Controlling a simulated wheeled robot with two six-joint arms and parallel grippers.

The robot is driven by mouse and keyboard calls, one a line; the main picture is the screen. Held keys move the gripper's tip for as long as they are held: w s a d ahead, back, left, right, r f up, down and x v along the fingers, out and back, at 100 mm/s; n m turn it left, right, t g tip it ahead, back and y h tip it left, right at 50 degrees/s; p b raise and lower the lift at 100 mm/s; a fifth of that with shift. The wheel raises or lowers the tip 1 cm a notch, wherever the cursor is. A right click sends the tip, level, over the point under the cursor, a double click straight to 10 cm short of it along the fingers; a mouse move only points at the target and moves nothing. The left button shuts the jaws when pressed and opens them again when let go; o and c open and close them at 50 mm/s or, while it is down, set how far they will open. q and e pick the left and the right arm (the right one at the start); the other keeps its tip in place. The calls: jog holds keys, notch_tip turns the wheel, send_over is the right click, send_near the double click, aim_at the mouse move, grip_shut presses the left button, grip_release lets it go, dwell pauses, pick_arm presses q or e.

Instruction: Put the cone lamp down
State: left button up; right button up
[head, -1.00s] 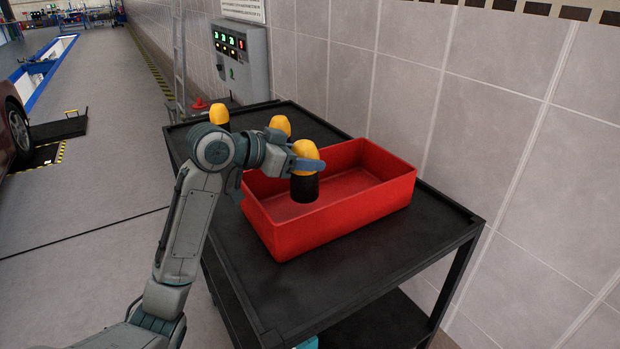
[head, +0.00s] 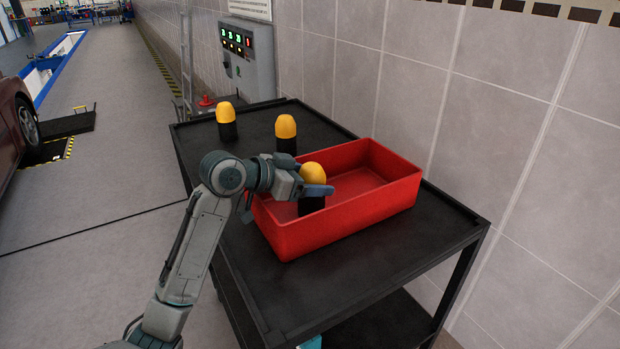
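A cone lamp with a yellow top and black base (head: 313,173) is upright at the left part of the red bin (head: 345,221). My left gripper (head: 318,190) is around the lamp, with a blue-grey finger across its front. The gripper looks shut on it. The lamp's base is low inside the bin; whether it touches the bin floor is hidden by the front wall. Two similar lamps stand on the black cart, one at the back left (head: 227,122) and one behind the bin (head: 286,133). My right gripper is not in view.
The black cart (head: 400,262) has a raised rim and stands by a tiled wall (head: 540,180). A grey control box (head: 247,60) stands behind it. The right part of the bin is empty.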

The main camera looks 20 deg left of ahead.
pick_arm(q)
jog(key=shift+r, duration=0.2)
jog(key=shift+s+a, duration=0.35)
jog(key=b+v, duration=0.3)
jog(key=v, duration=0.8)
jog(key=shift+r, duration=0.2)
jog(key=shift+d+f, duration=0.1)
